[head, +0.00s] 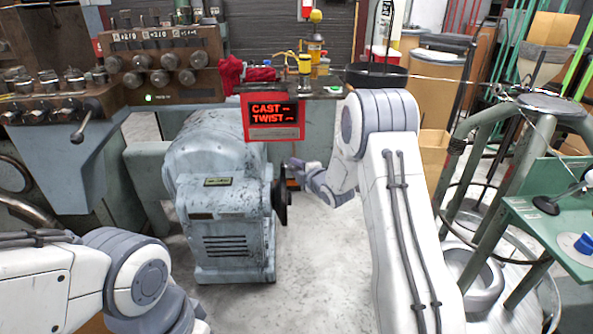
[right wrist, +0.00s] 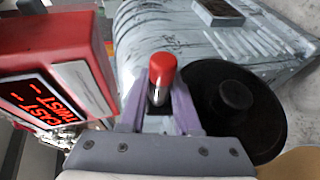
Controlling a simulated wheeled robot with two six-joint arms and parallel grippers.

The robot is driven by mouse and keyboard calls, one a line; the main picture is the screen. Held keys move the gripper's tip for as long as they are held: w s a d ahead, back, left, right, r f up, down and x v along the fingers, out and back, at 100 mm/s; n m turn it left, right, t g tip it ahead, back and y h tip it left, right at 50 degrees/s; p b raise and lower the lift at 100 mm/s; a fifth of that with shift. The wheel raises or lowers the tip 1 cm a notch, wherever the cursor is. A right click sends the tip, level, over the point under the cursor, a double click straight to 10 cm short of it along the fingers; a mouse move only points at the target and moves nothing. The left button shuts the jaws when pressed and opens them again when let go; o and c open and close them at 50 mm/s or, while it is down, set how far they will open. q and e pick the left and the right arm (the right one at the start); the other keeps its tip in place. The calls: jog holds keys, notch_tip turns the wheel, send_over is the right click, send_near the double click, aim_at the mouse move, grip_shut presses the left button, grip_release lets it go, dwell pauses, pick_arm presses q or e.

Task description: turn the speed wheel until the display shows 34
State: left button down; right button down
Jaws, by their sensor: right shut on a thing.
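The black speed wheel (head: 282,200) is on the right side of the grey-blue machine (head: 217,190). In the right wrist view it shows as a black disc with a round hub (right wrist: 268,122). The red-framed display (head: 272,112) shows CAST and TWIST, each followed by dashes; no number is readable. It also appears tilted in the right wrist view (right wrist: 40,105). My right gripper (head: 296,165) is beside the wheel. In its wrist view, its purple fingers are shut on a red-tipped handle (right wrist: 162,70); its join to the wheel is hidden. My left gripper is out of view.
A control console (head: 165,55) with knobs and a lever stands at the left. A bench behind holds a red cloth (head: 245,73) and a black pan (head: 376,75). A green tubular stand (head: 478,140) is at the right. Bare floor (head: 320,265) lies before the machine.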

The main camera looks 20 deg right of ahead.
jog(key=shift+d+f, duration=0.1)
jog(key=c, duration=0.6)
grip_release()
jog(key=v, duration=1)
jog(key=shift+s, duration=0.25)
